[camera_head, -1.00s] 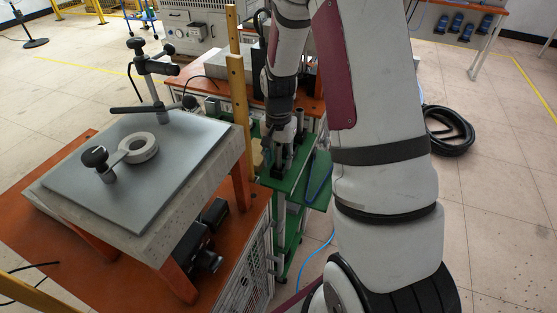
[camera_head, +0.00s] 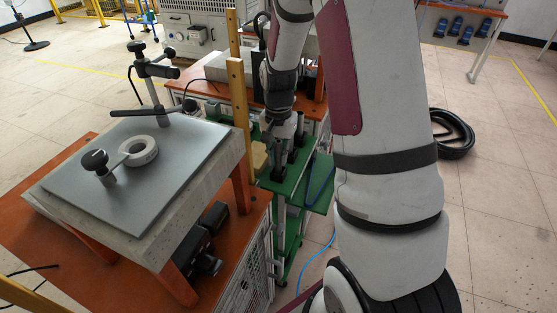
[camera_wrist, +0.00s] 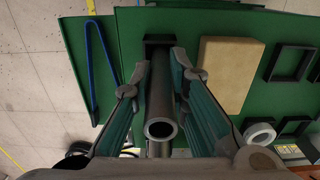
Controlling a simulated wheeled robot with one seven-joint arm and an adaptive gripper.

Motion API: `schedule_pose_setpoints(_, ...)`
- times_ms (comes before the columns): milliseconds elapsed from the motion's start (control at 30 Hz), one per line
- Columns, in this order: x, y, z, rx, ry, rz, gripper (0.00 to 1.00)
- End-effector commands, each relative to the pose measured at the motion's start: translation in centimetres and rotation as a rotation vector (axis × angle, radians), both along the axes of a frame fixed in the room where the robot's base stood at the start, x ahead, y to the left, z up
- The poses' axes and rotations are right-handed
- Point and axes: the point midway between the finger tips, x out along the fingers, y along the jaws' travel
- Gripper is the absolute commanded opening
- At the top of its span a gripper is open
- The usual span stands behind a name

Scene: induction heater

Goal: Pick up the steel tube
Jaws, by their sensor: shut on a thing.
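The steel tube (camera_wrist: 161,125) is a grey hollow cylinder, seen nearly end-on in the wrist view. My gripper (camera_wrist: 163,85) is shut on it, with a teal-padded finger against each side. The tube's far end is near a dark block on the green surface; I cannot tell whether it touches the block. In the head view my gripper (camera_head: 283,155) is over the green stand, and the tube is too small and dark to make out clearly there.
The green stand (camera_head: 320,190) also bears a tan block (camera_wrist: 229,75), dark square frames (camera_wrist: 291,63) and a pale ring (camera_wrist: 259,134). An orange bench with a grey plate (camera_head: 125,185) stands close at left. A black hose coil (camera_head: 453,133) lies on the floor at right.

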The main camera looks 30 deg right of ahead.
Motion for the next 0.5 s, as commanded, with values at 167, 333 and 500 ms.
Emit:
schedule_pose_setpoints(167,-1.9,-0.2,1.5,0.001,0.001,-0.005,0.0)
schedule_pose_setpoints(333,-5.3,-0.4,1.8,0.001,-0.001,-0.004,0.0)
schedule_pose_setpoints(500,-9.3,-0.8,2.2,-0.001,-0.001,-0.006,0.0)
